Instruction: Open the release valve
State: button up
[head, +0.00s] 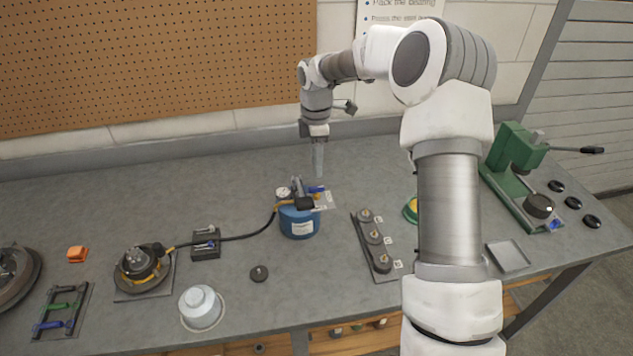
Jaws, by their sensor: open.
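A blue canister (299,224) stands upright near the middle of the bench, with a round gauge (283,193) and dark fittings on top. A small blue lever (317,189) shows at the top right of the canister, beside a pale tag (326,200); it may be the release valve, but it is too small to be sure. My gripper (318,172) points down above and slightly behind the canister top, apart from the lever as far as I can tell. It is open, and nothing shows between its fingers.
A hose (240,237) runs left from the canister to a yellow-and-black hub (140,264). A strip with several round parts (374,239) lies to the right. A green press (512,150) stands far right. The bench behind the canister is clear.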

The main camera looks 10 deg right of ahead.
aim_at(317, 187)
notch_tip(317, 187, down, 7)
jog(key=shift+f, duration=0.15)
grip_shut()
dwell(0.4)
